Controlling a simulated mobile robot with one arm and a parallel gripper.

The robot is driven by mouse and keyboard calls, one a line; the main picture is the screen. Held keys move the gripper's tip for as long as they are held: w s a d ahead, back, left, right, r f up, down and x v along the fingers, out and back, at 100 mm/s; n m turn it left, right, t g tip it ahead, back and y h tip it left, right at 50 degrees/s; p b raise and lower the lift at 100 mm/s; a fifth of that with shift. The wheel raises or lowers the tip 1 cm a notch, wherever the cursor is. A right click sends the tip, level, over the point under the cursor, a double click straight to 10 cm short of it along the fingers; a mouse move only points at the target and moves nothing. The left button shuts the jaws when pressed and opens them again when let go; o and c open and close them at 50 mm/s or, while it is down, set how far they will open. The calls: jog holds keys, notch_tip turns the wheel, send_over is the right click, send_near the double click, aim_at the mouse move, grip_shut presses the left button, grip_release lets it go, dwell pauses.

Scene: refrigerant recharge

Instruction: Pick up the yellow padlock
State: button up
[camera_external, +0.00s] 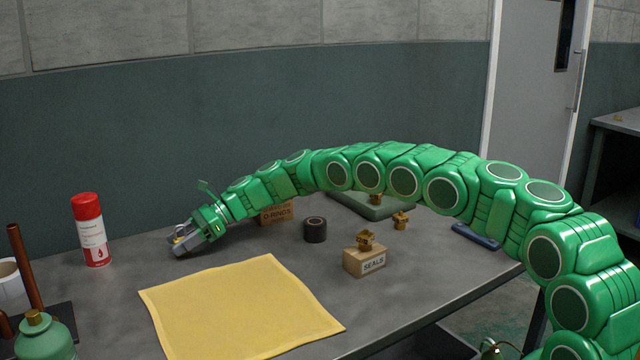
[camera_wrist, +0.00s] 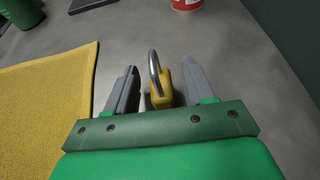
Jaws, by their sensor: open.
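The yellow padlock (camera_wrist: 163,92), with its grey metal shackle, sits on the grey table between the two fingers of my gripper (camera_wrist: 160,88) in the wrist view. There is a visible gap to the left finger, and the right finger is close to the padlock's right side. My gripper is open. In the external view my gripper (camera_external: 181,240) is low over the table at the left, behind the yellow cloth. The padlock is mostly hidden by the fingers there.
The yellow cloth (camera_external: 235,310) lies in front of my gripper. A red-capped spray can (camera_external: 91,232) stands to the left. A black tape roll (camera_external: 315,230), an O-rings box (camera_external: 277,213) and a seals box (camera_external: 364,262) are to the right. The table (camera_external: 130,265) is clear around the gripper.

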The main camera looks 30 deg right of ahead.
grip_shut()
dwell(0.3)
